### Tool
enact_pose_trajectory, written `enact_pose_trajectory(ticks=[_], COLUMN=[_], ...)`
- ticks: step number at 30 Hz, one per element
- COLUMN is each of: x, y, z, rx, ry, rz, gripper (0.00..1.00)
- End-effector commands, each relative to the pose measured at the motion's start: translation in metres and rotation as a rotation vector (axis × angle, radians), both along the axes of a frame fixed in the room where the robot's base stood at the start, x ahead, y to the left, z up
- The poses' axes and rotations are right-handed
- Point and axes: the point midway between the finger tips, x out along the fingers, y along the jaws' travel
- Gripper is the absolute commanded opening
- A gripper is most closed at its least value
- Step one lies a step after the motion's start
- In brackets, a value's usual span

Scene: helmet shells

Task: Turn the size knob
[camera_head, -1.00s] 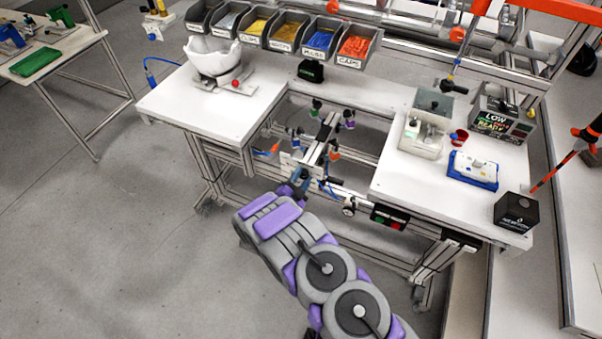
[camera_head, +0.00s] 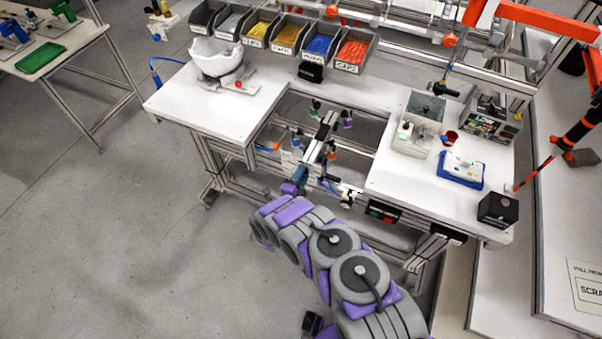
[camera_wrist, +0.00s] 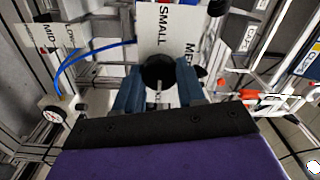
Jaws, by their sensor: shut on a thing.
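In the wrist view a round black size knob (camera_wrist: 158,67) with a pale pointer line sits on a white dial plate (camera_wrist: 160,18). The plate reads SMALL and a partly hidden word starting with ME. My gripper (camera_wrist: 158,88) has its two blue fingers on either side of the knob, shut on it. The fingers cover the lower part of the dial. In the head view my gripper (camera_head: 300,174) is at the fixture in the bench gap, and the knob is too small or hidden to make out.
The white bench (camera_head: 190,108) surrounds the gap on both sides. A white helmet shell (camera_head: 216,58) stands at left, with part bins behind. A blue-based tray (camera_head: 460,170) and black box (camera_head: 498,209) are at right. A blue cable (camera_wrist: 90,52) arcs left of the knob.

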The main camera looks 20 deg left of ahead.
Motion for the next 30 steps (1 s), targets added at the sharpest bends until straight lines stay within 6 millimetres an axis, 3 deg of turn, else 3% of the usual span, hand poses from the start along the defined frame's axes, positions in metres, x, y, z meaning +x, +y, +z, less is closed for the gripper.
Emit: enact_pose_trajectory(ticks=[11,12,18,20,30], x=[-0.0012,-0.0012,-0.0012,-0.001,-0.0073], y=[-0.0022,-0.0024,-0.0021,-0.0018,0.0001], z=[-0.004,-0.0041,-0.0025,-0.0019,-0.0007], rx=[0.001,0.001,0.001,0.002,0.003], ry=[0.007,0.007,0.005,0.004,0.002], rz=[-0.002,-0.002,-0.001,-0.001,0.001], gripper=[0.09,0.41,0.6,0.65,0.65])
